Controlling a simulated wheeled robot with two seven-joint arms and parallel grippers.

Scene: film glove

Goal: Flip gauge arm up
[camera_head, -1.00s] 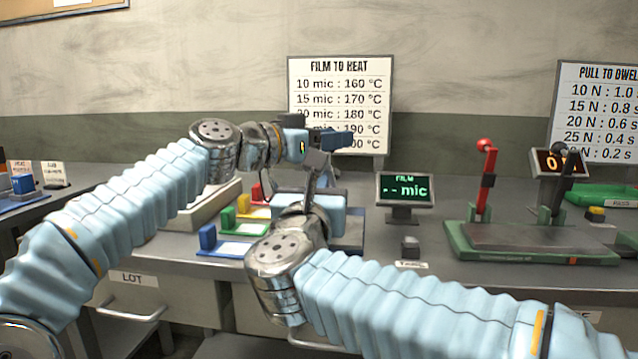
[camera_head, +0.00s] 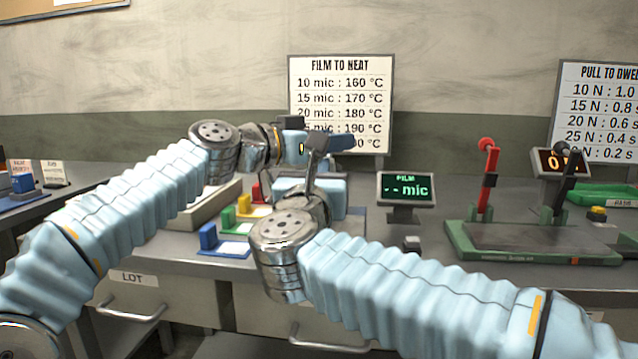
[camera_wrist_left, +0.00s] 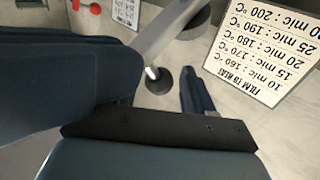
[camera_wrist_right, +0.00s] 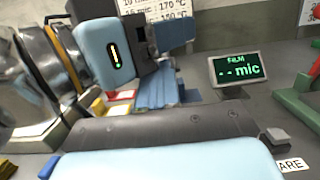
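A grey upright bar (camera_head: 312,168), seemingly the gauge arm, stands between my two wrists in the head view. It also crosses the top of the left wrist view (camera_wrist_left: 168,32). My left gripper (camera_head: 335,143) is at the bar's upper end; its dark fingers (camera_wrist_left: 150,85) stand apart, and I cannot tell if they touch the bar. My right gripper (camera_head: 322,192) is low beside the bar's foot. The gauge's base is largely hidden. The film display (camera_head: 405,188) reads "-- mic".
Coloured blocks on cards (camera_head: 228,238) lie left of my right wrist. A green-based fixture with a red lever (camera_head: 487,180) stands right. A film-to-heat sign (camera_head: 340,85) stands close behind the left gripper. A small grey button block (camera_head: 411,243) sits in front of the display.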

